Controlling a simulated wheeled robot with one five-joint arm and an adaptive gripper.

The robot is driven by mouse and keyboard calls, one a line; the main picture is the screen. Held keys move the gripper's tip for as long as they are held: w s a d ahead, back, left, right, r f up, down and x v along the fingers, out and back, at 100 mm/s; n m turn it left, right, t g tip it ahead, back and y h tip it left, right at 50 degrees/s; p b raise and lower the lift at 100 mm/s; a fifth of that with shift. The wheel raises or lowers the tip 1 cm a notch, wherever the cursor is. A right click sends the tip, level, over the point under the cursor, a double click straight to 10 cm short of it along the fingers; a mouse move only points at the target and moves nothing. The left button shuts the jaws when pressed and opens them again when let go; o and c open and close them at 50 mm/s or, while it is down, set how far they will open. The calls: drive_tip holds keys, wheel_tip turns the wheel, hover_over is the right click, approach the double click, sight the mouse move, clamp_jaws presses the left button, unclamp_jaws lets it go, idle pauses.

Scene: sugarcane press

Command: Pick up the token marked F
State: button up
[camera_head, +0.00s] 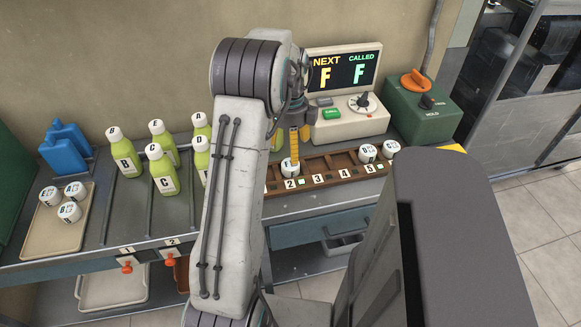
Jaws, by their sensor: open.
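The token marked F (289,168) is a small white cylinder with a dark letter, standing in the brown wooden rack (328,177) by the number 2. My gripper (295,158) points down just above and behind this token, with a yellow finger visible. It is open. My arm crosses the middle of the view and hides the left end of the rack. I cannot tell whether the fingers touch the token.
Two more white tokens (367,153) stand at the rack's right end. A beige tray (41,238) at the left holds three tokens. Several green bottles (126,154) stand between rails. Behind the rack are a display (343,70) showing F twice and a green box (424,108).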

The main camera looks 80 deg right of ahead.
sight(291, 168)
drive_tip(key=shift+s+a+f+p, duration=0.1)
drive_tip(key=shift+f+p, duration=0.7)
drive_tip(key=shift+f, duration=0.95)
drive_tip(key=shift+a+f+p, duration=0.1)
drive_tip(key=shift+f+p, duration=0.65)
drive_tip(key=shift+f, duration=0.95)
drive_tip(key=c, duration=1.2)
